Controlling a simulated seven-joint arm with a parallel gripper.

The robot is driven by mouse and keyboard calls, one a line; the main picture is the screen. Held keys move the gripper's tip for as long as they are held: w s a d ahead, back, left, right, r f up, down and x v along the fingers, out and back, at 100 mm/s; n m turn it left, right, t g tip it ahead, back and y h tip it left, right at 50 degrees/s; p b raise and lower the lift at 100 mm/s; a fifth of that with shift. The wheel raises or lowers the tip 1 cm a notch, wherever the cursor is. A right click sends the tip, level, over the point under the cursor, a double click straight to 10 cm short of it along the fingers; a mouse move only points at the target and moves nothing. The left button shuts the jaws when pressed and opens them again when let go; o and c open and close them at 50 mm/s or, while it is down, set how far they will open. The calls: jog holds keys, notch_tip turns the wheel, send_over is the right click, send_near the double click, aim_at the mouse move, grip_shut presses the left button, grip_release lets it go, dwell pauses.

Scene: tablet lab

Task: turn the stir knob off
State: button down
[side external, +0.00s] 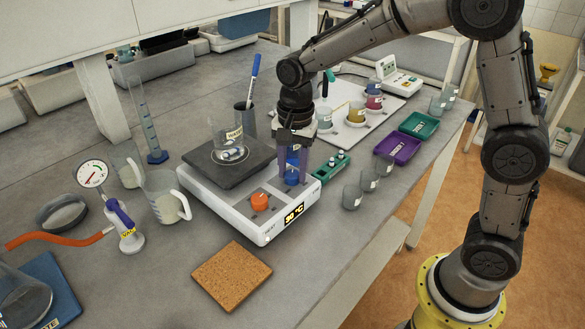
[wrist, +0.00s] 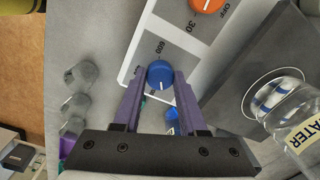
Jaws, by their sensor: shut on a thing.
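The blue stir knob (side external: 291,177) is on the white hotplate-stirrer (side external: 215,203), at the right end of its control panel. In the wrist view the knob (wrist: 159,75) sits between my purple fingertips, with a short white mark on its top and "600" printed beside it. My gripper (side external: 292,180) points down and is shut on the knob; it also shows in the wrist view (wrist: 159,78). The orange heat knob (side external: 259,201) is to the left, and in the wrist view (wrist: 206,4) "OFF" and "30" are printed near it. The display (side external: 294,213) reads 30 °C.
A beaker (side external: 224,128) labelled WATER stands on the dark top plate (side external: 213,175), close to my gripper. A green rack (side external: 330,172) and small glass beakers (side external: 352,197) are to the right. A cork mat (side external: 231,276) lies in front.

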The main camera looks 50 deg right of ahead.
aim_at(294, 172)
jog(key=n, duration=0.5)
jog(key=shift+r+n, duration=0.1)
jog(key=shift+n, duration=0.2)
jog(key=n, duration=0.5)
jog(key=shift+n, duration=0.3)
jog(key=shift+w, duration=0.1)
jog(key=shift+c, duration=2.3)
grip_release()
notch_tip(294, 172, up, 14)
jog(key=shift+d, duration=0.3)
